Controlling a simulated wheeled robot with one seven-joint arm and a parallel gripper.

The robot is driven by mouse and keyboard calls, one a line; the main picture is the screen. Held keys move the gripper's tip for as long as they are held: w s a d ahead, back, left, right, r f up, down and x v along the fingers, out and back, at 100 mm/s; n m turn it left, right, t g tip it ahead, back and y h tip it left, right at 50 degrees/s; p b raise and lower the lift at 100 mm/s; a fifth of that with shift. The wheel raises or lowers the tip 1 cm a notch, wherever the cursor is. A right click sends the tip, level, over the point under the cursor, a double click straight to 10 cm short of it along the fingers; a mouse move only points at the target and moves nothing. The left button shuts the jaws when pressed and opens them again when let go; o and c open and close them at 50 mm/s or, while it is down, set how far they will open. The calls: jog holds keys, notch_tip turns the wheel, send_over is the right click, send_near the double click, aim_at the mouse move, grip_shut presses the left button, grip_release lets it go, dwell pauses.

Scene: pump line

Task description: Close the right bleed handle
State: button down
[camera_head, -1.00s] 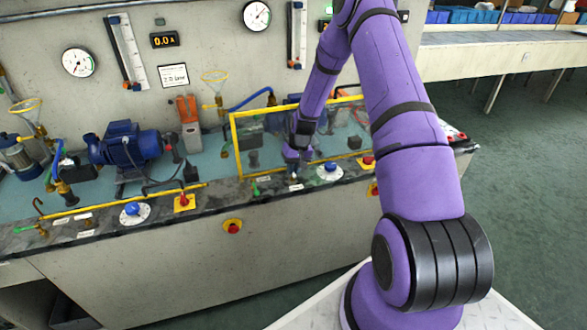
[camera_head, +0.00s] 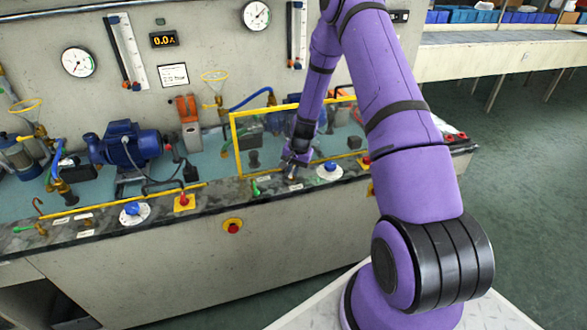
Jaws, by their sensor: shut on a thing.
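My gripper (camera_head: 291,172) is low at the front edge of the right-hand pump station, just left of the blue knob (camera_head: 330,168) on its white dial. Its jaws are shut on a small part at the bench edge, which I take to be the right bleed handle; the jaws hide most of it, so its angle cannot be read. A small green lever (camera_head: 256,188) stands on the edge a little left of the jaws, apart from them. Another green handle (camera_head: 23,229) is on the left-hand station at the far left.
A yellow-framed clear guard (camera_head: 234,150) stands close behind my gripper. A red emergency button (camera_head: 366,161) on a yellow plate is to the right, and another red button (camera_head: 233,227) is on the front panel below. The blue pump (camera_head: 127,147) is well left.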

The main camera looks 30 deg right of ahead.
jog(key=m+h, duration=0.1)
jog(key=m, duration=0.4)
jog(key=shift+a+m, duration=0.1)
jog(key=shift+m, duration=0.2)
jog(key=m+h, duration=0.1)
jog(key=m, duration=0.4)
jog(key=shift+a, duration=0.1)
jog(key=shift+m, duration=0.3)
jog(key=c, duration=1.1)
grip_release()
jog(key=shift+c, duration=0.2)
notch_tip(320, 180, up, 11)
jog(key=s, duration=0.2)
jog(key=shift+a+f, duration=0.15)
jog(key=shift+a, duration=0.15)
